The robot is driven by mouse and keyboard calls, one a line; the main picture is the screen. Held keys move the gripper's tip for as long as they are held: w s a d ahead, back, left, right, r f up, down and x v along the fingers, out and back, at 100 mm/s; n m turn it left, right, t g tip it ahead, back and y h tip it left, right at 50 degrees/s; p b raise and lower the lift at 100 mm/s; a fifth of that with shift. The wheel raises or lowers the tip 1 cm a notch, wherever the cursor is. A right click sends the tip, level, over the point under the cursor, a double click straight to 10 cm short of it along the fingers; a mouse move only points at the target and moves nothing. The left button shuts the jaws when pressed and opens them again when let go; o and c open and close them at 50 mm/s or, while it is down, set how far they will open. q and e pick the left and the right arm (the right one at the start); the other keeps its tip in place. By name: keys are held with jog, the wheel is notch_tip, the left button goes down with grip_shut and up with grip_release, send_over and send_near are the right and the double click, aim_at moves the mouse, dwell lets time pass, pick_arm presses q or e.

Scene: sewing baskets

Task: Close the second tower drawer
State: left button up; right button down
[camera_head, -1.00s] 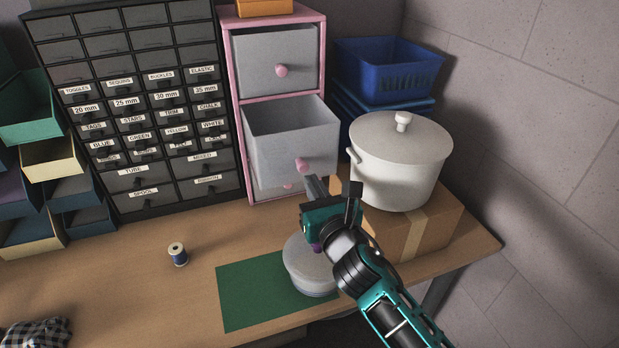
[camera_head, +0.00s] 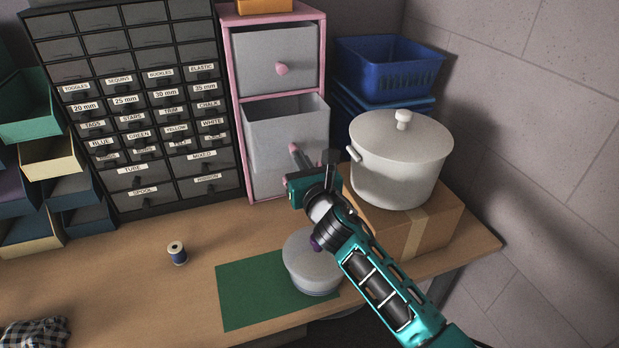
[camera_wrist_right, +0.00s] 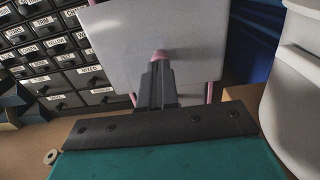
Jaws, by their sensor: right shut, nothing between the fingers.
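The pink-framed tower (camera_head: 323,60) stands at the back of the table. Its second drawer (camera_head: 266,143) has a grey front and is partly open. In the right wrist view the drawer front (camera_wrist_right: 120,40) fills the upper middle, with its pink knob (camera_wrist_right: 163,55) just past my fingertips. My right gripper (camera_head: 295,152) is shut and empty, with its tips at the drawer's knob; it also shows in the right wrist view (camera_wrist_right: 157,68). The tips seem to touch the knob, which they partly hide. My left gripper is not in view.
A white lidded pot (camera_head: 400,165) on a cardboard box (camera_head: 425,225) stands close right of my gripper. A round grey tin (camera_head: 305,265) on a green mat (camera_head: 240,300) lies below my arm. A labelled drawer cabinet (camera_head: 130,208) stands to the left. A thread spool (camera_head: 177,254) is on open table.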

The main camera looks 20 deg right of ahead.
aim_at(290, 143)
jog(key=w+b, duration=0.2)
jog(key=w, duration=0.5)
jog(key=shift+w+a+f, duration=0.1)
jog(key=shift+w, duration=0.6)
jog(key=shift+r, duration=0.45)
